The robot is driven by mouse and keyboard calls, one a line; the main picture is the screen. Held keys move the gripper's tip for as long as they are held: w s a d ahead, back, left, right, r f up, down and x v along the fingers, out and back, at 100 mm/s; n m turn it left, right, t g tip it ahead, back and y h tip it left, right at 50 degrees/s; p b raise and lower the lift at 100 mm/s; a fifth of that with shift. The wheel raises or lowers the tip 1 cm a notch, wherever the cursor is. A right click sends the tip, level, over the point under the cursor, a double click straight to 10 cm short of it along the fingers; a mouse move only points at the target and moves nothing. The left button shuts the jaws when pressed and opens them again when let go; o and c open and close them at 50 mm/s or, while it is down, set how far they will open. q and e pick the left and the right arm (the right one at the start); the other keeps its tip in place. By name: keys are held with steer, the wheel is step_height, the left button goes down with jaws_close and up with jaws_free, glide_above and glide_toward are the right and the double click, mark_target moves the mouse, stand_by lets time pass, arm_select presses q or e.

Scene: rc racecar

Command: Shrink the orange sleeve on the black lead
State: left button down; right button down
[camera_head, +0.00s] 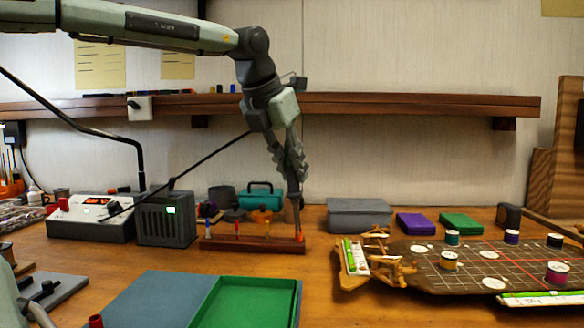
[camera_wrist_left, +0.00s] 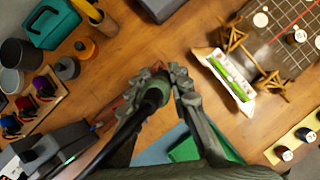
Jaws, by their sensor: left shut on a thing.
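My left gripper (camera_head: 294,190) points down above the right end of a reddish wooden rack (camera_head: 252,244). In the left wrist view the gripper (camera_wrist_left: 168,88) is shut on a dark, rounded tool handle (camera_wrist_left: 155,93). A dark cable runs from the handle toward the lower left of that view. In the head view, a thin brownish part shows below the fingertips, close to the rack's end; I cannot tell if they touch. I cannot make out the orange sleeve or the black lead for certain.
A white control unit (camera_head: 90,231) and dark grey box (camera_head: 166,226) stand left. A green tray (camera_head: 247,303) lies in front. The dark car chassis (camera_head: 440,262), with reels on it, is right. Bare tabletop lies between tray and chassis. A grey box (camera_head: 358,214) stands behind.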

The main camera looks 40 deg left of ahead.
arm_select(q)
steer(key=shift+f+b, duration=0.5)
stand_by(0.6)
steer(key=shift+r, duration=0.15)
stand_by(0.6)
steer(key=shift+s+d+r+p, duration=0.1)
steer(key=shift+r+p, duration=0.7)
steer(key=shift+r, duration=0.35)
steer(key=shift+s+d+r+p, duration=0.1)
steer(key=shift+s+r+p, duration=0.05)
steer(key=shift+r+p, duration=0.85)
steer(key=shift+s+d+r+p, duration=0.1)
steer(key=shift+r+p, duration=0.55)
steer(key=shift+r, duration=0.65)
steer(key=shift+f, duration=0.1)
